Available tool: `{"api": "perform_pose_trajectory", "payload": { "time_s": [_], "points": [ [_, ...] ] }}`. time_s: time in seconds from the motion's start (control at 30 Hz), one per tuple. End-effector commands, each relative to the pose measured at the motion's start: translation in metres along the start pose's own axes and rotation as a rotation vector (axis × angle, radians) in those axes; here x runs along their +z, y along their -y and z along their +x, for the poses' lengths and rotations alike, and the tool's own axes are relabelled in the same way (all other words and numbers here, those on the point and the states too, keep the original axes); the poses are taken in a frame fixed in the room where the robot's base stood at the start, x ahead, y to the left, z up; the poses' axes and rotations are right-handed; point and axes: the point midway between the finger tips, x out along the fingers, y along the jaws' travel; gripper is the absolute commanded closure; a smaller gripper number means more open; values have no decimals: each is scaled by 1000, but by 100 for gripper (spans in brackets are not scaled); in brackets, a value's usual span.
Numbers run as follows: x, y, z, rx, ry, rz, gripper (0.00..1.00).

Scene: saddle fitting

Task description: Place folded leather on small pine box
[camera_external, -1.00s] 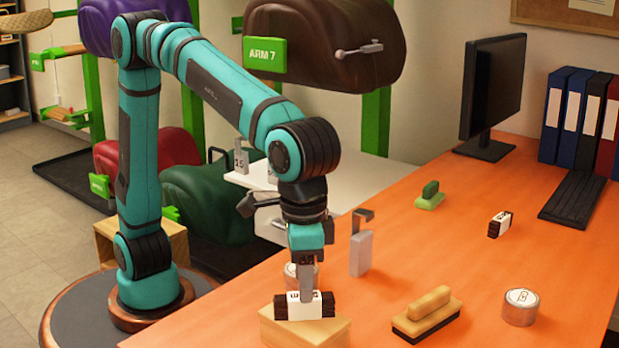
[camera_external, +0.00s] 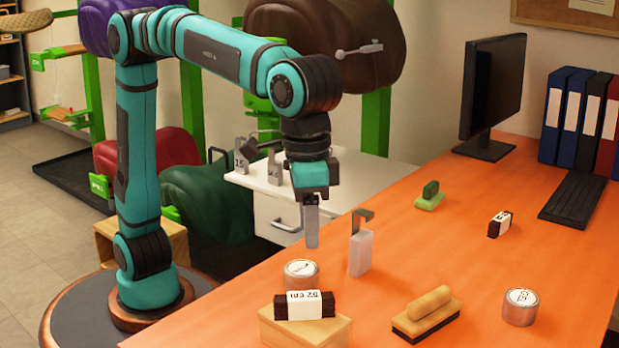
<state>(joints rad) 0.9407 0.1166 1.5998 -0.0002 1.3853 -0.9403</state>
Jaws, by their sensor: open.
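My gripper (camera_external: 311,240) is open and empty, pointing down in the air above and apart from the leather. Another dark folded piece with a white band (camera_external: 500,224) lies on the table at the right.
A round tin (camera_external: 301,274) stands just behind the pine box, and a grey-white bottle with a hooked top (camera_external: 360,250) stands right of my gripper. The table's middle is clear.

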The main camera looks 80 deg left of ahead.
Motion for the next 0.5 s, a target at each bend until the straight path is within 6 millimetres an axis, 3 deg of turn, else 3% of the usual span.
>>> {"api": "perform_pose_trajectory", "payload": {
  "time_s": [0.3, 0.5],
  "points": [
    [-49, 118, -48, 186, -204, -7, 52],
    [-64, 196, -75, 270, -376, -5, 52]
  ]
}}
